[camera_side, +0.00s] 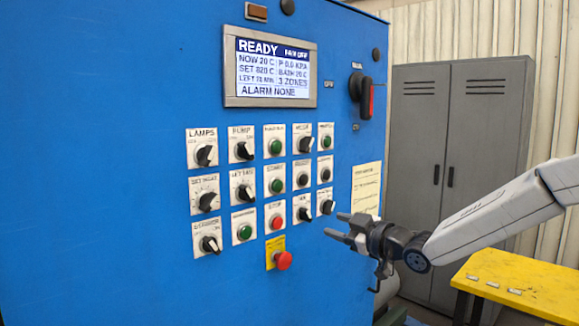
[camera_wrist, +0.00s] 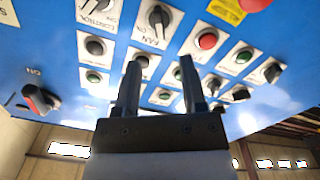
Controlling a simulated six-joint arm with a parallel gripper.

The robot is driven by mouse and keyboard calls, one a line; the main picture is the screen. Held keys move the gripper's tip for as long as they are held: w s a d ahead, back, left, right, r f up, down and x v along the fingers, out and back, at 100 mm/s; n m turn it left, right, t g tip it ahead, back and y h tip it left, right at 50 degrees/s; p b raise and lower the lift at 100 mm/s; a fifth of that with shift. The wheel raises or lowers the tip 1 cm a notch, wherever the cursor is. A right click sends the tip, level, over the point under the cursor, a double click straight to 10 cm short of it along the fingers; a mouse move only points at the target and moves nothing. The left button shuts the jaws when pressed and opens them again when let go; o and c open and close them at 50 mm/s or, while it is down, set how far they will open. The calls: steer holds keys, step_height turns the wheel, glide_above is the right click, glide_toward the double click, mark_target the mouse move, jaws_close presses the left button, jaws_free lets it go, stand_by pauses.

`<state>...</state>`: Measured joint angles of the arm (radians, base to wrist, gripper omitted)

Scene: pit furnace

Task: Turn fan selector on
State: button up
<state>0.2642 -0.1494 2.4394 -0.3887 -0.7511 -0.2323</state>
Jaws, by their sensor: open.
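The fan selector is a black rotary knob with a pale pointer on a white plate. In the side view the fan selector (camera_side: 304,214) is in the bottom row of the blue panel, right of a red button. In the wrist view, where the panel appears upside down, the fan selector (camera_wrist: 158,18) is at the top, beyond the fingertips, with FAN readable. Its exact pointer setting is hard to tell. My gripper (camera_side: 334,225) is open and empty, just right of the selector and apart from it. Its two fingers (camera_wrist: 159,65) point toward the panel.
A red emergency button (camera_side: 284,260) sticks out below the selector. Other knobs and buttons surround it closely. The display (camera_side: 270,68) reads READY, with small text that looks like FAN OFF. A yellow table (camera_side: 510,285) and grey locker (camera_side: 415,150) stand at the right.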

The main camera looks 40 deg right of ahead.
mark_target(309, 215)
steer(key=shift+w+r, duration=0.1)
steer(key=shift+w, duration=0.1)
steer(key=shift+w, duration=3.7)
jaws_close()
